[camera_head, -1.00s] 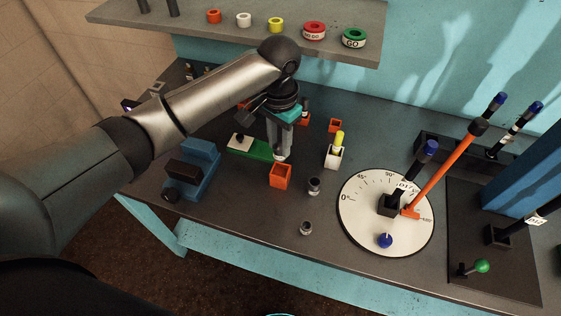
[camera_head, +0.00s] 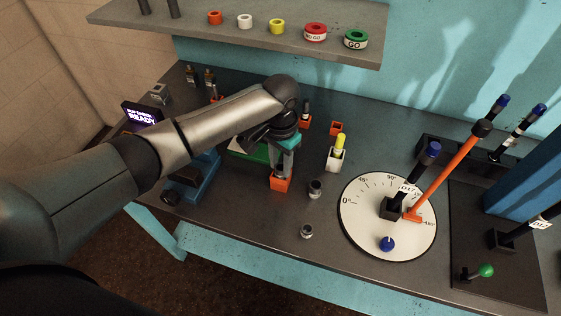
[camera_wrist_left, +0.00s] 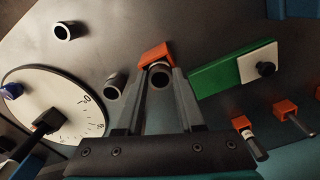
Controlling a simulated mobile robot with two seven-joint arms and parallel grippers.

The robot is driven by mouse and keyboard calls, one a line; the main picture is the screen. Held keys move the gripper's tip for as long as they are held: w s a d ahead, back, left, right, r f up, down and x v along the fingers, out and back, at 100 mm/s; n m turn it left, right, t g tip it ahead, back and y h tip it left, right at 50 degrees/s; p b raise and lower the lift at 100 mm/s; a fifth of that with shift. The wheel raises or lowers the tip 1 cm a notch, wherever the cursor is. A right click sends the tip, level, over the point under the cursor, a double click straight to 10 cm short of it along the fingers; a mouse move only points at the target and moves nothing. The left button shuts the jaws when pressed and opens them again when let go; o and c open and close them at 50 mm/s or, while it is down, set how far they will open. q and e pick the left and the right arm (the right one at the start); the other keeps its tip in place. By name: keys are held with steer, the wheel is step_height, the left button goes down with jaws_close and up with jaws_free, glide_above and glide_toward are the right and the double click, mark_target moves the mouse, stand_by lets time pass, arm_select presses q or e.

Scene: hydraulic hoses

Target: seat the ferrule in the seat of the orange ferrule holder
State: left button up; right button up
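The orange ferrule holder (camera_head: 280,185) stands on the bench directly under my left gripper (camera_head: 282,170). It also shows in the left wrist view (camera_wrist_left: 154,52), just beyond the fingertips. There, a dark-mouthed metal ferrule (camera_wrist_left: 160,76) sits between the fingers of the left gripper (camera_wrist_left: 160,78), which look shut on it. The ferrule is at or just above the holder. The fingers hide the seat, so I cannot tell whether the ferrule is inside it. My right gripper is in neither view.
Two loose metal ferrules (camera_head: 315,188) (camera_head: 307,231) stand right of the holder. A round dial plate (camera_head: 360,222) lies farther right. A green block (camera_wrist_left: 218,74) is close by.

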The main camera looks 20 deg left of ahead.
arm_select(q)
steer(key=o, duration=0.4)
steer(key=shift+c, duration=0.2)
steer(key=shift+r, duration=0.1)
step_height(320, 180, up, 12)
steer(key=p, duration=0.1)
stand_by(0.5)
